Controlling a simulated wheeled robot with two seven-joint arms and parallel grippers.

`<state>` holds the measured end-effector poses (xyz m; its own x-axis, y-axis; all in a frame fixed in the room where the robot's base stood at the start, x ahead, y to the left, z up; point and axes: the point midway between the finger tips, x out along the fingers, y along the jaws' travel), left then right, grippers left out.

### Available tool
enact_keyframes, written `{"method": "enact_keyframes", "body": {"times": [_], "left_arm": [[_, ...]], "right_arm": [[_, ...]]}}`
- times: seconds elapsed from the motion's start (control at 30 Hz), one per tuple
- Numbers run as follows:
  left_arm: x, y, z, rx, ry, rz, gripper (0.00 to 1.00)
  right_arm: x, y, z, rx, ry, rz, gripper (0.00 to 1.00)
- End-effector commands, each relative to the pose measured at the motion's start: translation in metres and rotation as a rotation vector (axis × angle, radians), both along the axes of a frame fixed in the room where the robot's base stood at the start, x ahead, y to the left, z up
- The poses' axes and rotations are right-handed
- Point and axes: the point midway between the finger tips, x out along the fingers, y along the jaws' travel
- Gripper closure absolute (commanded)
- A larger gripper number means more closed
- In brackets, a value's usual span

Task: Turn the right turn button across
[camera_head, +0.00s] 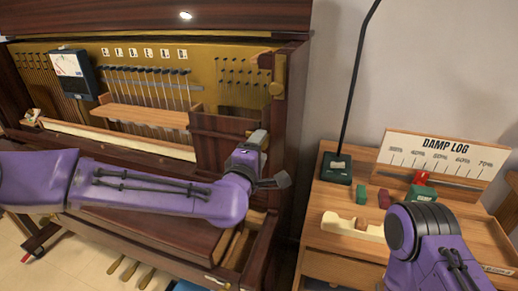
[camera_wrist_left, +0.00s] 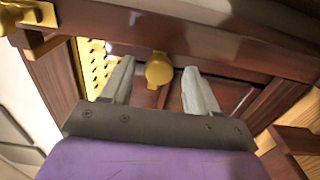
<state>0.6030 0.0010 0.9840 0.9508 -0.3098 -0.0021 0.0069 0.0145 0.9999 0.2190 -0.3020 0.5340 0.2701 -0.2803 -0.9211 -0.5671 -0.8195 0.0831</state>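In the left wrist view, a rounded brass piece (camera_wrist_left: 159,70) shows between and beyond my left fingertips, by a dark wood rail. Another brass fitting (camera_wrist_left: 18,17) is at the top left there. I cannot tell which of these is the right turn button. My left gripper (camera_head: 259,138) is in front of the post, below the button in the head view. In the wrist view its two grey fingers (camera_wrist_left: 157,85) stand apart with nothing held. My right gripper is out of view.
A dark wood panel (camera_head: 222,140) stands by the left gripper. A gauge (camera_head: 70,70) hangs on the piano's left. On the right, a wooden desk (camera_head: 318,205) holds a lamp, colored blocks and a DAMP LOG board (camera_head: 440,150). My right arm covers the desk's front.

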Motion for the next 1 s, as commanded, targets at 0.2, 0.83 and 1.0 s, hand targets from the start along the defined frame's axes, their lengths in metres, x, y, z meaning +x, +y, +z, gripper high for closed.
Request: {"method": "enact_keyframes", "body": {"times": [0.2,0.83,1.0], "left_arm": [[0.0,0.0,0.001,0.001,-0.001,0.001,0.41],[-0.098,0.032,0.0,0.0,-0.002,0.0,0.41],[-0.1,0.033,0.001,0.001,-0.001,0.001,0.41]], "right_arm": [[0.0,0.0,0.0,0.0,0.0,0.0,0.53],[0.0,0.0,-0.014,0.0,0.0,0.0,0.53],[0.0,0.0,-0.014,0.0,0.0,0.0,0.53]]}}
